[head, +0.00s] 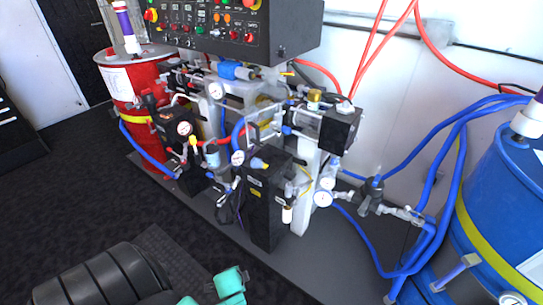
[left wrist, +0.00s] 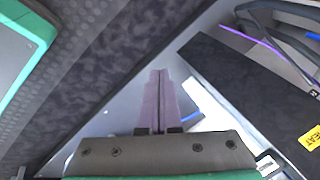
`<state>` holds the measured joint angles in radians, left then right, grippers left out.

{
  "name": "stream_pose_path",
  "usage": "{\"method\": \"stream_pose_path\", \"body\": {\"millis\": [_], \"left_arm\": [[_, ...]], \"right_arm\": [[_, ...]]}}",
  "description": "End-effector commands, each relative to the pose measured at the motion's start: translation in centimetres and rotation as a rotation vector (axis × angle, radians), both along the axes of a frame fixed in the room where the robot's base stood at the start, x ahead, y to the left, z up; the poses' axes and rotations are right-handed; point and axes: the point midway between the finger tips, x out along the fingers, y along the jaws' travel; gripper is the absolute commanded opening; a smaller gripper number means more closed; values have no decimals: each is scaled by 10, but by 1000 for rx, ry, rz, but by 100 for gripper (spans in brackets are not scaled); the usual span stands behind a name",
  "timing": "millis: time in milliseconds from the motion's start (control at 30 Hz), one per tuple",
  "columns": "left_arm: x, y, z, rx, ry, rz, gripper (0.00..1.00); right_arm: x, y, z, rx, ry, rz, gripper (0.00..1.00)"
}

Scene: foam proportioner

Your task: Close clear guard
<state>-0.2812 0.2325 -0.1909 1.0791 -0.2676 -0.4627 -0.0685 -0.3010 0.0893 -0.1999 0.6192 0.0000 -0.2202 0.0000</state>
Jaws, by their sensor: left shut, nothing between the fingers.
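The proportioner machine (head: 265,195) stands in the middle of the head view, with gauges, hoses and black housings. A pale see-through frame (head: 264,122) at its upper middle may be the clear guard. Its edges are hard to make out, and I cannot tell how far open it is. My left gripper (left wrist: 160,75) shows in the left wrist view with its two fingers together and nothing between them. In that view a black housing with a yellow HEAT label (left wrist: 311,139) is to the right of the fingers, apart from them. My right gripper is in neither view.
A red drum (head: 120,85) stands at the back left and a blue drum (head: 500,200) at the right. Blue hoses (head: 435,190) loop between the machine and the blue drum. A control panel (head: 225,25) overhangs the top. Dark floor (head: 60,190) is clear at left.

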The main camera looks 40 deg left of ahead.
Motion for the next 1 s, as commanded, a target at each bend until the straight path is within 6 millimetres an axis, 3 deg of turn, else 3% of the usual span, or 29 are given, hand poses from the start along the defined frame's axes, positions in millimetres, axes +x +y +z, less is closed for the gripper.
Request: {"method": "stream_pose_path", "body": {"millis": [33, 167, 267, 367, 467, 500, 600, 667, 767, 1000], "left_arm": [[21, 7, 7, 40, -33, -31, 0], [74, 24, 50, 168, -122, -115, 0], [114, 33, 94, 286, -204, -173, 0], [152, 40, 155, 435, -307, -228, 0], [182, 38, 239, 626, -449, -264, 0], [187, 34, 278, 707, -514, -269, 0], [183, 21, 364, 875, -657, -253, 0], [176, 15, 396, 934, -709, -239, 0], [172, 12, 419, 969, -742, -227, 0], [203, 33, 422, 969, -740, -224, 0]], "right_arm": [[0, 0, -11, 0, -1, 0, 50], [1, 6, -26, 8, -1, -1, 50], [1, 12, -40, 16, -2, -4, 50], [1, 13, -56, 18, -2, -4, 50], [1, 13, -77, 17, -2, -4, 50], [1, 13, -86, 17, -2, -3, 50], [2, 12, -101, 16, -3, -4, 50], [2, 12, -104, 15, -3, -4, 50], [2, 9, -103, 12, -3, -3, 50], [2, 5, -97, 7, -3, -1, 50]]}}
